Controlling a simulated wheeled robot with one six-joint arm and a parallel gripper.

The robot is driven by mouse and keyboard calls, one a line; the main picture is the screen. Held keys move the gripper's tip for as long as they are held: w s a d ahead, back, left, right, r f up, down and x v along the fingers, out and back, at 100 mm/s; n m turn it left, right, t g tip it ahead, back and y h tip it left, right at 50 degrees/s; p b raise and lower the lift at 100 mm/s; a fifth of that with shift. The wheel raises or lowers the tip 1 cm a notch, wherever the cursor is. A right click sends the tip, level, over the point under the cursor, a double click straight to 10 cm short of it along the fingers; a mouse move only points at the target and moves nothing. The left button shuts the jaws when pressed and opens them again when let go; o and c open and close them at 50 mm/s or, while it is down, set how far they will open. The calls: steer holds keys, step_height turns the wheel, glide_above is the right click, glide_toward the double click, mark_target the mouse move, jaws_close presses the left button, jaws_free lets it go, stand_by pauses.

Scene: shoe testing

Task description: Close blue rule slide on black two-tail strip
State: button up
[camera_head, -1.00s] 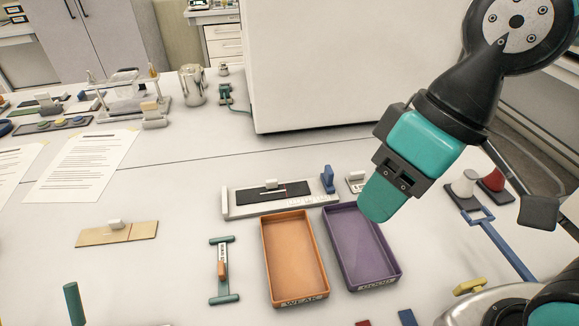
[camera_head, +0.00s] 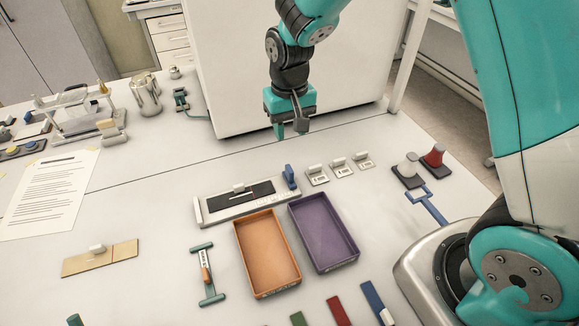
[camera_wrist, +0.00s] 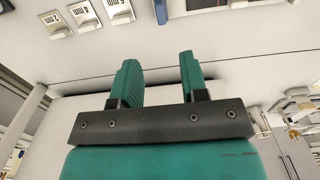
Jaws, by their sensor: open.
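A pale rule fixture (camera_head: 222,213) lies on the table, with a black strip (camera_head: 262,188) along it. A small white grip (camera_head: 238,187) stands on the strip, beside a thin pale line. The blue rule slide (camera_head: 290,177) stands at the fixture's right end, apart from the strip's right end. A blue piece, apparently the slide, shows at the top of the wrist view (camera_wrist: 160,11). My gripper (camera_head: 290,128) is open and empty, pointing down above the table behind the slide. Its two green fingers are apart in the wrist view (camera_wrist: 158,60).
An orange tray (camera_head: 267,253) and a purple tray (camera_head: 323,234) stand in front of the fixture. Three small labelled gauges (camera_head: 342,168) sit right of the slide. A large white box (camera_head: 235,70) stands behind my gripper. White and red weights (camera_head: 432,157) are farther right.

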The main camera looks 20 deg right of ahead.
mark_target(289, 168)
step_height(289, 168, down, 14)
steer(key=p, duration=0.3)
steer(key=shift+c, duration=0.2)
jaws_close()
